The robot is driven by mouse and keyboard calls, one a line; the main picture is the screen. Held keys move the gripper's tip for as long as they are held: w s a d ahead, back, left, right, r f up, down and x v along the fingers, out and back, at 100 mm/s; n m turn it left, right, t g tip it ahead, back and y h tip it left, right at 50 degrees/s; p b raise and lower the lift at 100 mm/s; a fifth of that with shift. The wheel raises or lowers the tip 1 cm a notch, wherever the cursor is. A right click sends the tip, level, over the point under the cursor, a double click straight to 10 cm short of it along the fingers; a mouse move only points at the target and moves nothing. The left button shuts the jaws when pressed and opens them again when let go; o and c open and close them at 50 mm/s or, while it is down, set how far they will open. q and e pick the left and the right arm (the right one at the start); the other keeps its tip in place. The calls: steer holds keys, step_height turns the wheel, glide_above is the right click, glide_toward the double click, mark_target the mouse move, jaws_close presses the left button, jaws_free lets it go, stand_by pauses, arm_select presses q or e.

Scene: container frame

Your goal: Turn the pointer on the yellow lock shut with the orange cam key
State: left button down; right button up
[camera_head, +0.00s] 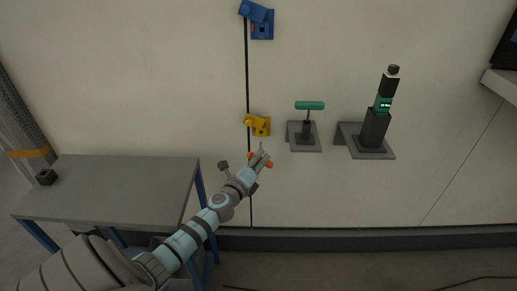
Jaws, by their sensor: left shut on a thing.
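The yellow lock (259,125) is on the pale wall at the vertical dark seam, at mid-height. Its pointer is too small to read. My left gripper (262,157) is just below the lock and shut on the orange cam key (268,164). Orange parts of the key show on both sides of the fingers, and a thin pale tip points up toward the lock. A small gap seems to lie between key and lock. My right gripper is not in view.
A blue lock (262,22) sits higher on the same seam. A green-handled tool (309,106) and a dark tool with a green display (377,115) stand on wall brackets to the right. A grey table (115,180) with a small dark block (46,177) is at left.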

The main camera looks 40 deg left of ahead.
arm_select(q)
steer(key=m+p, duration=0.1)
steer(key=p, duration=0.3)
steer(key=r+m+g+p, duration=0.1)
steer(key=p, duration=0.1)
steer(key=shift+w+a+r+m, duration=0.1)
steer(key=shift+w+a+m, duration=0.15)
steer(key=shift+w+m, duration=0.1)
steer(key=w+a+b, duration=0.1)
steer(key=w+a+f+b, duration=0.1)
steer(key=shift+w+f, duration=0.1)
steer(key=shift+w, duration=0.25)
steer(key=shift+w+a, duration=0.3)
steer(key=shift+w, duration=0.05)
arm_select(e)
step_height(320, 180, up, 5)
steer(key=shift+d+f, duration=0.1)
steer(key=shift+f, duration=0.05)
arm_select(q)
steer(key=shift+w+a+b, duration=0.85)
steer(key=shift+w+b, duration=0.15)
steer(key=shift+w, duration=0.1)
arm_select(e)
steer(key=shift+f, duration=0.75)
